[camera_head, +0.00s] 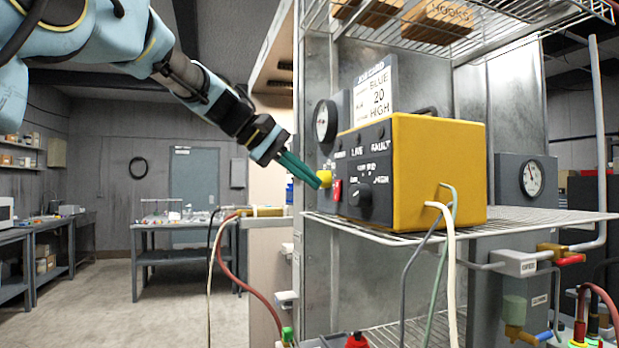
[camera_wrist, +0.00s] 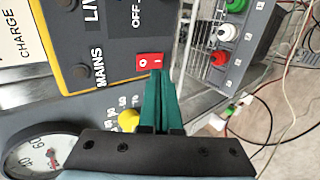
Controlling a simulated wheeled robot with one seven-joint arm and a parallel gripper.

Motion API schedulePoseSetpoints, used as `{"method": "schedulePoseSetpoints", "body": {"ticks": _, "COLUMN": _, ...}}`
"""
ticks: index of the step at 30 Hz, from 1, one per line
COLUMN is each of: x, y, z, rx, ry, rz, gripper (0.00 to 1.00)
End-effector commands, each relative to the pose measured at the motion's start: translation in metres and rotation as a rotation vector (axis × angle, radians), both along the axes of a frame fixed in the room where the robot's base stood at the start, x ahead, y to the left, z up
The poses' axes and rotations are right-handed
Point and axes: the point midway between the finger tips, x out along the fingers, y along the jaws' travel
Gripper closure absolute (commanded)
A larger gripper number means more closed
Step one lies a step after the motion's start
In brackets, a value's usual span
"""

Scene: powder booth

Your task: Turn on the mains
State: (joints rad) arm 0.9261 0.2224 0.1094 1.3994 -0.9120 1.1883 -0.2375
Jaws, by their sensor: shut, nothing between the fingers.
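The yellow power unit (camera_head: 436,170) with a dark front panel stands on a wire shelf in the head view. Its mains switch is a red rocker (camera_wrist: 150,62) on the panel, beside the MAINS label in the wrist view; it also shows red in the head view (camera_head: 337,190). My gripper (camera_head: 318,184) is shut and empty, with green fingers. In the wrist view the fingertips (camera_wrist: 158,74) are at the rocker's lower edge, near its "I" end. I cannot tell whether they touch it. The fingers hide little of the rocker.
A yellow knob (camera_wrist: 128,120) and a round gauge (camera_wrist: 42,152) sit close to my fingers. The wire shelf (camera_head: 540,222) extends right.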

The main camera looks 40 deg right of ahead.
Motion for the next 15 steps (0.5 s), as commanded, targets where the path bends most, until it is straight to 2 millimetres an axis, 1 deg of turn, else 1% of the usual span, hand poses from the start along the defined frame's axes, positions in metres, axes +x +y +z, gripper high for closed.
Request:
{"method": "schedulePoseSetpoints", "body": {"ticks": 2, "x": 0.002, "y": 0.002, "z": 0.001, "rx": 0.002, "ry": -0.001, "rz": 0.000, "gripper": 1.00}}
{"method": "schedulePoseSetpoints", "body": {"ticks": 5, "x": 0.006, "y": 0.012, "z": 0.009, "rx": 0.001, "ry": -0.002, "rz": 0.002, "gripper": 1.00}}
{"method": "schedulePoseSetpoints", "body": {"ticks": 15, "x": 0.021, "y": 0.047, "z": 0.043, "rx": 0.004, "ry": -0.002, "rz": 0.004, "gripper": 1.00}}
